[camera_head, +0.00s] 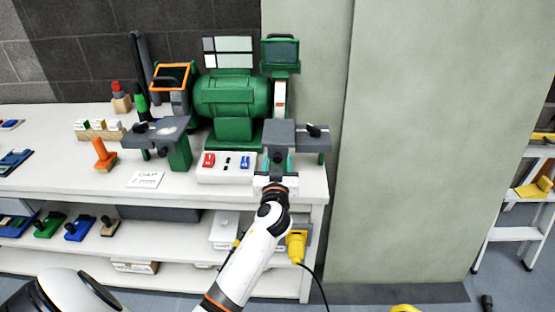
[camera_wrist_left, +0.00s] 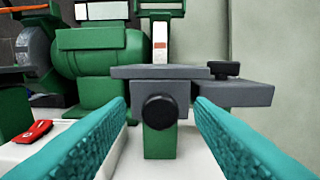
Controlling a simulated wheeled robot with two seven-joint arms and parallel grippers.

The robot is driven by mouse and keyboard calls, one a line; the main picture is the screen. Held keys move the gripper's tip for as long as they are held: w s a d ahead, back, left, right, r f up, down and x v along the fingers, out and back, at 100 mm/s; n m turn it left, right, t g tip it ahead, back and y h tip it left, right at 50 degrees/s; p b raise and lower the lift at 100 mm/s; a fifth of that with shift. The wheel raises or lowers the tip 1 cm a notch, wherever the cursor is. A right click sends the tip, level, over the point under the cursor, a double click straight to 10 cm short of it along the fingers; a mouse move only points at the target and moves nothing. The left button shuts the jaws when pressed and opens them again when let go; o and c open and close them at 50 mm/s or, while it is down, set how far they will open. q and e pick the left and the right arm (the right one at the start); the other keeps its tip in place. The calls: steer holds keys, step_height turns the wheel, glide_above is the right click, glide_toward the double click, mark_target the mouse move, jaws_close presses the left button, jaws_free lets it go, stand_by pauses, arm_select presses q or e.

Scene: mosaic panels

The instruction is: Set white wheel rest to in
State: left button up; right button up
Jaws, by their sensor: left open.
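The green bench grinder (camera_head: 232,95) stands on the white bench. Its right-hand wheel (camera_head: 279,95) looks white and shows behind the grey rest (camera_head: 290,132); the wheel (camera_wrist_left: 160,38) and rest (camera_wrist_left: 235,92) also show in the left wrist view. A black knob (camera_wrist_left: 160,111) faces me on the front of this rest, and another black knob (camera_wrist_left: 225,69) sits on top at its right. My left gripper (camera_head: 276,163) is open, its teal fingers apart on either side of the front knob, seemingly not touching it. My right gripper is out of view.
The left rest (camera_head: 157,133) stands before the greyer wheel. A switch panel (camera_head: 226,167) with red and blue switches lies left of my gripper. An orange tool (camera_head: 104,155) and a GAP card (camera_head: 145,180) are further left. A green wall is at the right.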

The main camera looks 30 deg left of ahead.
mark_target(277, 160)
arm_select(q)
steer(key=shift+x, duration=0.75)
jaws_close()
steer(key=shift+b+x, duration=0.85)
steer(key=shift+x, duration=0.05)
steer(key=shift+w+a, duration=0.1)
steer(key=shift+w, duration=0.15)
steer(key=shift+s+r, duration=0.1)
steer(key=shift+r, duration=0.05)
steer(key=shift+c, duration=1.8)
jaws_free()
steer(key=o, duration=0.3)
steer(key=shift+o, duration=0.3)
